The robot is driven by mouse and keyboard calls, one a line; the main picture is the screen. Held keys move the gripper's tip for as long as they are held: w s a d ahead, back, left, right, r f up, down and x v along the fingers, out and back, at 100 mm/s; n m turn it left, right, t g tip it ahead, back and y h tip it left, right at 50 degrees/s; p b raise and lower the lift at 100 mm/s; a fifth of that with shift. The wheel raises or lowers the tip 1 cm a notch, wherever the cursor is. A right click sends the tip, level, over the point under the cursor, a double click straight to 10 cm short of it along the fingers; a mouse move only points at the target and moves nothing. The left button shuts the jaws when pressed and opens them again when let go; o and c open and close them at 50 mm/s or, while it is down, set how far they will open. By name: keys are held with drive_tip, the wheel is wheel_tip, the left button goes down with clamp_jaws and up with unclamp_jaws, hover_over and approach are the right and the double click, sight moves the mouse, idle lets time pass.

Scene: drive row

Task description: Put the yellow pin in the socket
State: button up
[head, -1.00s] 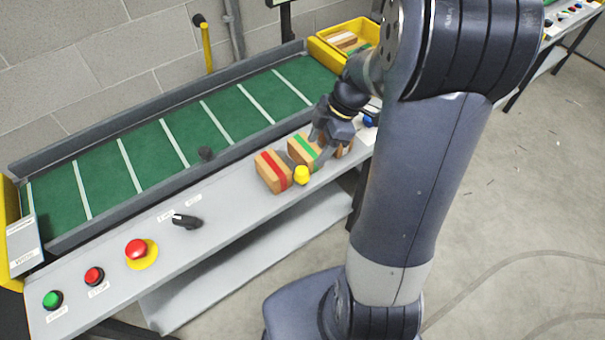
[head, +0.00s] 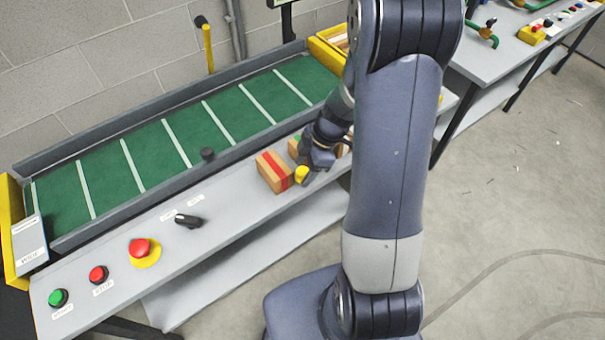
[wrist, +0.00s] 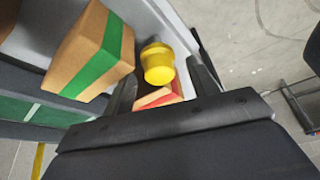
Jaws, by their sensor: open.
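The yellow pin (head: 301,173) stands on the grey front ledge (head: 235,212) of the conveyor, just right of the red-striped block. In the wrist view the yellow pin (wrist: 158,63) shows its round top between and beyond the fingertips. My gripper (head: 308,171) is right at the pin in the head view, partly covering it. In the wrist view my gripper (wrist: 161,75) is open, with one finger on each side and nothing held. I cannot tell whether the fingers touch the pin. No socket can be made out.
The red-striped block (head: 273,172) is left of the pin. The green-striped block (wrist: 92,50) is close beside my left finger in the wrist view. A black switch (head: 188,220), an emergency button (head: 141,249) and other buttons sit further left. Another table (head: 500,55) stands at right.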

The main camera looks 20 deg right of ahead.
drive_tip(key=c, duration=1.2)
